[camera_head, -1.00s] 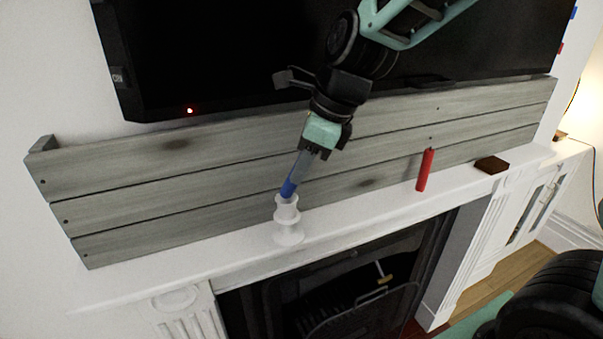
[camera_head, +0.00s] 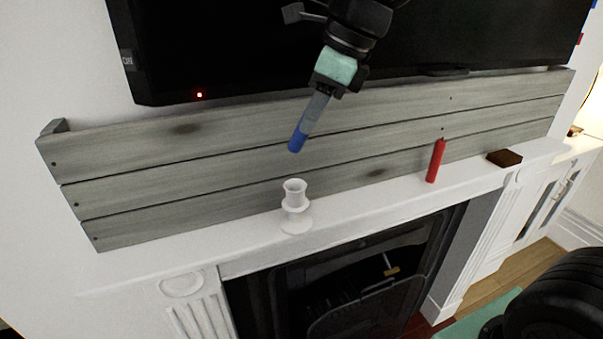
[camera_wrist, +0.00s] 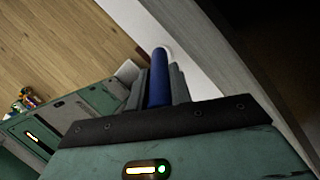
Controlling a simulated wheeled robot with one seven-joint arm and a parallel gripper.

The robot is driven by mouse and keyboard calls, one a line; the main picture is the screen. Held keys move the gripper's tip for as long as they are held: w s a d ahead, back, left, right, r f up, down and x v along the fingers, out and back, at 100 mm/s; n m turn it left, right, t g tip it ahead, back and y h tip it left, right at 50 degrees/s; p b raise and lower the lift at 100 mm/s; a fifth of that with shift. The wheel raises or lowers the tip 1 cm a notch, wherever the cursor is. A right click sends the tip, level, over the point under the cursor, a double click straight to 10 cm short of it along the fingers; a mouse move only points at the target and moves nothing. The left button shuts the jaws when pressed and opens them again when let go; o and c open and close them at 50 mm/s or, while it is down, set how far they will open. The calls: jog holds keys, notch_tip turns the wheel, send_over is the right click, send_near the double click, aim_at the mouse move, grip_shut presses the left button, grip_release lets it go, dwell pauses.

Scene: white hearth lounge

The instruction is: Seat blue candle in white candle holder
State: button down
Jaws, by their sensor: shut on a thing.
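The blue candle (camera_head: 298,139) is held in my gripper (camera_head: 314,108), tilted, with its lower end pointing down and to the left. My gripper is shut on it. The white candle holder (camera_head: 295,207) stands upright on the mantel, and its open cup is empty. The candle's lower end is above the holder and apart from it in the head view. In the wrist view the blue candle (camera_wrist: 158,78) sits between my fingers, and a small white round part of the holder (camera_wrist: 166,49) shows just past its tip.
The white mantel (camera_head: 369,201) is clear around the holder. A red candle (camera_head: 436,161) and a dark brown block (camera_head: 504,158) stand to the right. Grey wooden boards (camera_head: 230,160) rise behind, under a black television (camera_head: 230,50). The fireplace opening (camera_head: 340,285) is below.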

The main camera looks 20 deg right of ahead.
notch_tip(320, 180, down, 8)
jog(key=p, duration=0.1)
jog(key=shift+p, duration=0.35)
jog(key=shift+f, duration=0.1)
jog(key=c, duration=1.3)
grip_release()
jog(key=shift+f, duration=0.15)
jog(key=b+v, duration=0.4)
jog(key=v, duration=1.3)
jog(key=shift+w+d+r, duration=0.1)
jog(key=shift+r, duration=0.1)
